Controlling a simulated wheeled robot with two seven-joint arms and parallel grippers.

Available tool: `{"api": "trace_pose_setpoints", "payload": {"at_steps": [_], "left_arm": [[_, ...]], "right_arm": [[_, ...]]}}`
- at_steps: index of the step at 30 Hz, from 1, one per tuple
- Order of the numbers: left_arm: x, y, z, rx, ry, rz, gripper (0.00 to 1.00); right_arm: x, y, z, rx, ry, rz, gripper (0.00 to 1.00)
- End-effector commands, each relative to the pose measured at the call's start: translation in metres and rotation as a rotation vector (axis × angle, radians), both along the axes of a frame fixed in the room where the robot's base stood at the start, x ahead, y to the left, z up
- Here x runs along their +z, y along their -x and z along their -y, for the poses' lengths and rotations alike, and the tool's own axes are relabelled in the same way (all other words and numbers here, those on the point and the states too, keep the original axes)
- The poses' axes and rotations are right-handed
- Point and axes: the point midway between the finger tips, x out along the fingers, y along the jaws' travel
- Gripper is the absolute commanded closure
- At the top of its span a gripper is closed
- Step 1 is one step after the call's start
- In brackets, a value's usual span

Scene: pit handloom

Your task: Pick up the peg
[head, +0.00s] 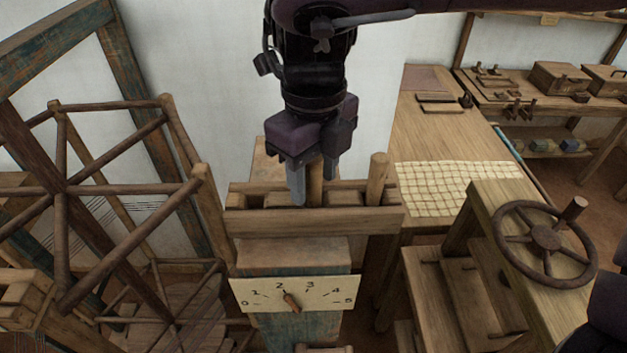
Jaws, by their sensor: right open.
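My right gripper (312,183) points down over the wooden rack (314,221) on the post. Its fingers are open, one on each side of an upright wooden peg (315,184). The peg's top is hidden by the gripper's body and its lower end by the rack's front board. I cannot tell whether the fingers touch it. A second upright wooden peg (377,178) stands at the right end of the rack, apart from the gripper. My left gripper is not in view.
Below the rack is a dial plate (318,293) with a pointer. A wooden reel frame (120,200) stands close on the left. A handwheel (545,237) sits on a stand at right. A table (425,130) with a checkered cloth (455,188) lies behind.

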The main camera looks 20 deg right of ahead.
Motion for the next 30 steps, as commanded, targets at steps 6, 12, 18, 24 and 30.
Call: {"api": "trace_pose_setpoints", "payload": {"at_steps": [6, 12, 18, 24, 30], "left_arm": [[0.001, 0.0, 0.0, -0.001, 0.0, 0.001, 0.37], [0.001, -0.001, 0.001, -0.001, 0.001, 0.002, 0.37], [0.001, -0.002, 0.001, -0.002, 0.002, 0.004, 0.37], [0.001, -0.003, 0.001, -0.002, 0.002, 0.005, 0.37], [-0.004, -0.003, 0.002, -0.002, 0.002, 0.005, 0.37]], "right_arm": [[-0.004, 0.0, 0.0, 0.0, -0.001, 0.0, 0.54], [-0.004, 0.0, 0.0, 0.0, -0.001, 0.0, 0.73], [-0.004, 0.0, 0.0, 0.0, -0.001, 0.0, 0.99], [-0.003, 0.0, 0.0, 0.0, 0.0, 0.001, 1.0], [0.011, -0.001, -0.001, -0.001, -0.001, 0.006, 1.0]]}}
